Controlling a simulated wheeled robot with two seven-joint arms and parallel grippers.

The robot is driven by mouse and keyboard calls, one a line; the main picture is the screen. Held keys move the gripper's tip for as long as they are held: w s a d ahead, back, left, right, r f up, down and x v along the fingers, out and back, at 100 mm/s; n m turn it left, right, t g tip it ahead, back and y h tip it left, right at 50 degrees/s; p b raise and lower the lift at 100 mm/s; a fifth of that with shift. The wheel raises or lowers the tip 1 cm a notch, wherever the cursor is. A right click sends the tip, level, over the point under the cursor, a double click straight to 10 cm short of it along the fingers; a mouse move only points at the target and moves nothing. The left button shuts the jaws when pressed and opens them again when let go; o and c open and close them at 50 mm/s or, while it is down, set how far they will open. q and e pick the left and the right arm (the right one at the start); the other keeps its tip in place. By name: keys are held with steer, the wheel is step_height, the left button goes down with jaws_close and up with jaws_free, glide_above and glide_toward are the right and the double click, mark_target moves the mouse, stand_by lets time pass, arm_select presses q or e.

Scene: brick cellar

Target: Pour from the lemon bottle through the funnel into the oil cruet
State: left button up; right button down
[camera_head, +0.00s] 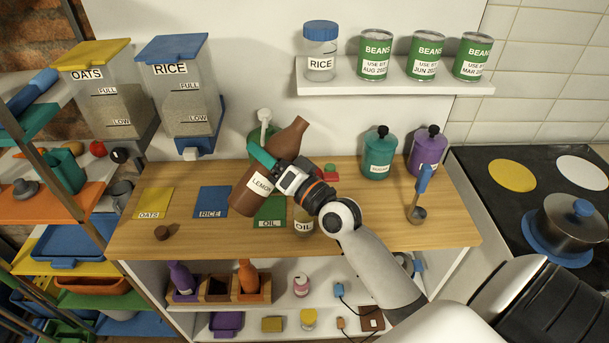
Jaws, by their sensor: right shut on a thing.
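The brown lemon bottle (247,197) is in my right gripper (272,170), above the wooden counter. It is tilted, with its neck to the upper right and its base to the lower left. The jaws are shut around its middle. A small vessel labelled OIL (303,226), which looks like the oil cruet, stands on the counter just right of the green OIL mat (270,213). My wrist hides its top. I cannot make out the funnel. My left gripper is not in view.
A brown cap (162,232) lies at the counter's front left. A green pump bottle (264,131) stands behind the lemon bottle. Teal (379,153) and purple (427,150) jars stand at the back right, near a ladle (419,195). The front right counter is clear.

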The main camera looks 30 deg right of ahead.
steer(key=shift+s+a+r, duration=0.1)
steer(key=shift+a, duration=0.05)
stand_by(0.4)
steer(key=shift+a+m, duration=0.1)
steer(key=shift+m, duration=0.3)
steer(key=shift+f, duration=0.25)
